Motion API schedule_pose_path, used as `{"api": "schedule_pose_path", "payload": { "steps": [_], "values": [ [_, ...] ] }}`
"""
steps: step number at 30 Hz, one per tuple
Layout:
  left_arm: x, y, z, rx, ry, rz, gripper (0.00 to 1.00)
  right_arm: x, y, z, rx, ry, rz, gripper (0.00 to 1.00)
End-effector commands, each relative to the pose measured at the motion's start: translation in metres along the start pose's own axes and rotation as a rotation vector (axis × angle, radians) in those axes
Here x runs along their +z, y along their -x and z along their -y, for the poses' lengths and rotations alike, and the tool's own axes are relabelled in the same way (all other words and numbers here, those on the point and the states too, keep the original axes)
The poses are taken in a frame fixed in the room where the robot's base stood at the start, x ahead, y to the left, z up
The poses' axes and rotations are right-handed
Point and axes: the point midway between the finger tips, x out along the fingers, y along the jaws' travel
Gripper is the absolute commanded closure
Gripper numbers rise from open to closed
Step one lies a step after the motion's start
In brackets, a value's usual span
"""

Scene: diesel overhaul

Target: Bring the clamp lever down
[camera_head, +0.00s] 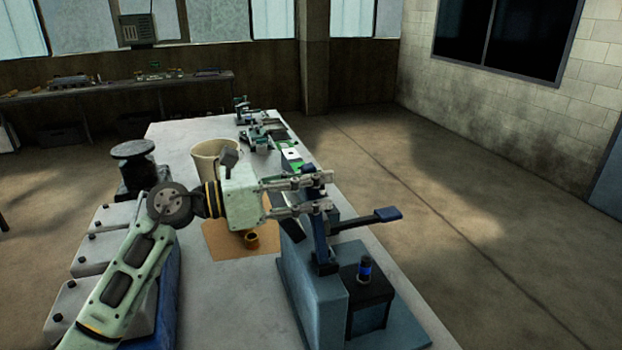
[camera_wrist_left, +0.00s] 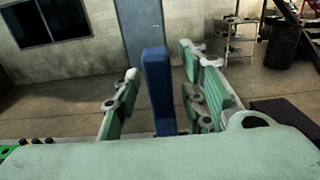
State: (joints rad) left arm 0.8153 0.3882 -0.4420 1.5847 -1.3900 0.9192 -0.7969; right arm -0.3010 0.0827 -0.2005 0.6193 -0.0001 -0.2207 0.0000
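The blue clamp (camera_head: 321,245) stands on a grey-blue fixture (camera_head: 318,290) at the near right of the workbench. An arm with a flat blue grip (camera_head: 388,214) sticks out nearly level to the right. An upright blue bar of the clamp rises to my left gripper (camera_head: 328,190), whose two fingers reach over it from the left. In the left wrist view, the blue bar (camera_wrist_left: 157,90) stands between the spread fingers of my left gripper (camera_wrist_left: 160,95), with a gap to the left finger and closer to the right one. I cannot tell whether it touches. My right gripper is not in view.
A black block with a blue-ringed pin (camera_head: 365,270) stands beside the fixture. A cream bucket (camera_head: 214,160), a brass-coloured ring (camera_head: 251,241) and a dark round-topped part (camera_head: 134,160) are on the workbench (camera_head: 225,300). Open floor lies to the right.

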Motion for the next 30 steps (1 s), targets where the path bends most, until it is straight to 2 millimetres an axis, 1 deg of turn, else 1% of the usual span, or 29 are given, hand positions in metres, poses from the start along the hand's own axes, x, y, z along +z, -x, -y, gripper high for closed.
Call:
{"api": "schedule_pose_path", "payload": {
  "steps": [4, 5, 15, 18, 30],
  "values": [
    [-0.0006, 0.0, 0.0, 0.0, 0.0, 0.0, 0.62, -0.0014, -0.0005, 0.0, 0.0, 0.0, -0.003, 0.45],
    [-0.0006, 0.0001, 0.0, 0.0, 0.0, 0.0, 0.63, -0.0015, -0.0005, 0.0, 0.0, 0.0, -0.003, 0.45],
    [-0.0003, 0.0003, 0.0, 0.0, 0.0, 0.0, 0.93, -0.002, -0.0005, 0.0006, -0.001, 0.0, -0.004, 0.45],
    [-0.0002, 0.0004, 0.0, 0.0, 0.0, 0.0, 1.0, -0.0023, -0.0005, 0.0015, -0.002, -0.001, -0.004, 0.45],
    [0.0005, 0.0006, -0.0007, 0.001, -0.001, -0.001, 1.0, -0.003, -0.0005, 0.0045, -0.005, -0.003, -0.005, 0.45]
  ]
}}
